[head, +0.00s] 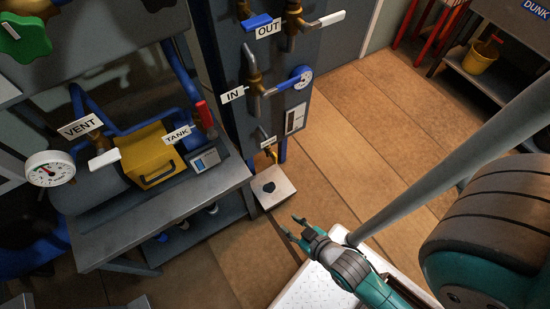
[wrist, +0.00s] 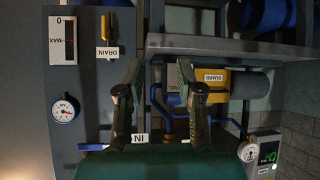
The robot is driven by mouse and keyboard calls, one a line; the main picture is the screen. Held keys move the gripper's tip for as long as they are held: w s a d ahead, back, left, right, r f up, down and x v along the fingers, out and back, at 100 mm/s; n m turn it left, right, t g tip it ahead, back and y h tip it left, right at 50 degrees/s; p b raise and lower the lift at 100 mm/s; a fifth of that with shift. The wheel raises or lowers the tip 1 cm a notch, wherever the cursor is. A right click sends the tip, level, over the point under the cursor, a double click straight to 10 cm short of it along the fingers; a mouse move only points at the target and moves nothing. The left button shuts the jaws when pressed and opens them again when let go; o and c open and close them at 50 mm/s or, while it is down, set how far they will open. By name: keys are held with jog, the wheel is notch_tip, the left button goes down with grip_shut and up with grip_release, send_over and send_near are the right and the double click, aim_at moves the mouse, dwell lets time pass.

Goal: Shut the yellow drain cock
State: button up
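The yellow drain cock (head: 271,154) is small in the head view, low on the grey panel below the IN valve. In the wrist view, which is upside down, its yellow lever (wrist: 104,28) runs up the picture from the DRAIN label (wrist: 107,52). My gripper (head: 293,229) is open and empty, in front of and below the panel in the head view. In the wrist view my gripper (wrist: 158,65) has its two fingers apart, with the cock left of them and not between them. I cannot tell the exact distance.
A yellow guard box (head: 147,153) sits on the bench (head: 160,212) left of the panel. A pale box with a dark spot (head: 272,187) stands below the cock. The IN valve lever (head: 277,89) and gauge (head: 301,77) are above. The wooden floor (head: 345,130) to the right is clear.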

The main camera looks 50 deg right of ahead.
jog(key=w+d+f+g, duration=0.3)
jog(key=w+d+f, duration=0.1)
jog(key=w+f, duration=0.4)
jog(key=r+m+g+y, duration=0.1)
jog(key=r+m+g, duration=0.1)
jog(key=g, duration=0.5)
send_over(275, 159)
jog(key=w, duration=0.1)
jog(key=shift+d+f, duration=0.2)
jog(key=shift+d, duration=0.25)
jog(key=shift+g, duration=0.3)
jog(key=shift+s+f, duration=0.15)
jog(key=shift+f, duration=3.8)
